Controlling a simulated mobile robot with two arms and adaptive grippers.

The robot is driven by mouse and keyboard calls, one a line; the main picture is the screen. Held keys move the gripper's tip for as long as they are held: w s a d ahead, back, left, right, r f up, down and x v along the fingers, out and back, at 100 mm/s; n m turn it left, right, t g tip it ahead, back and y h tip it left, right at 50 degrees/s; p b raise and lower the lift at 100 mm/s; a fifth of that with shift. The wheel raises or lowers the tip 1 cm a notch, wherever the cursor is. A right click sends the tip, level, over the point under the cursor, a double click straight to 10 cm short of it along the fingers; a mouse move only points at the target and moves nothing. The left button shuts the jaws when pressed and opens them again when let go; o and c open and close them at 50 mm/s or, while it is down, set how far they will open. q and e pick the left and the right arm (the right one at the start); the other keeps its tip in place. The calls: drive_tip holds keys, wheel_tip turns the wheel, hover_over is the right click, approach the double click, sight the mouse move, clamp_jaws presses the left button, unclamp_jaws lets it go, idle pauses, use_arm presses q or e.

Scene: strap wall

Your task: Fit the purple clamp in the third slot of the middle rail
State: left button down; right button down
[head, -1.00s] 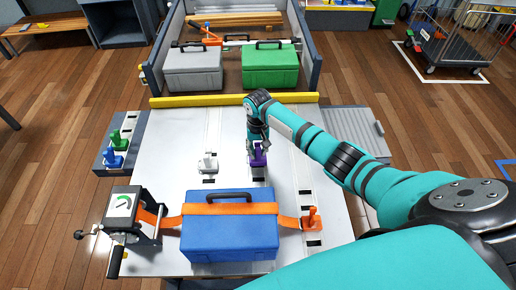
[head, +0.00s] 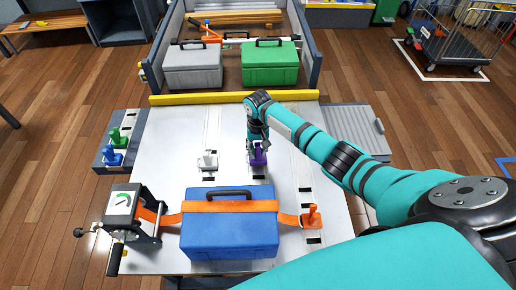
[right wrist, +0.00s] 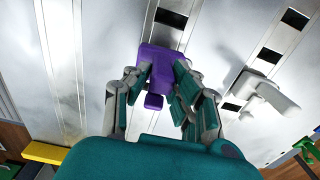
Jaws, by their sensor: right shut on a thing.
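The purple clamp (head: 258,159) is on or just above the middle rail (head: 259,179), between the white clamp and the right-hand rail. My right gripper (head: 258,147) reaches down over it. In the right wrist view, the gripper's fingers (right wrist: 160,88) are shut around the purple clamp (right wrist: 157,62), one on each side. A dark slot (right wrist: 171,18) of the rail shows just beyond the clamp. The rail directly under the clamp is hidden, so I cannot tell whether it is seated. My left gripper is not in view.
A white clamp (head: 208,161) stands on the rail to the left. A blue case (head: 229,240) under an orange strap (head: 230,206) lies in front, with an orange clamp (head: 312,217) at right. Green (head: 115,138) and blue (head: 113,157) clamps stand on a left side holder.

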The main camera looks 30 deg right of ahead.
drive_tip(key=shift+f, duration=0.7)
drive_tip(key=c, duration=1.1)
unclamp_jaws()
drive_tip(key=shift+o, duration=0.2)
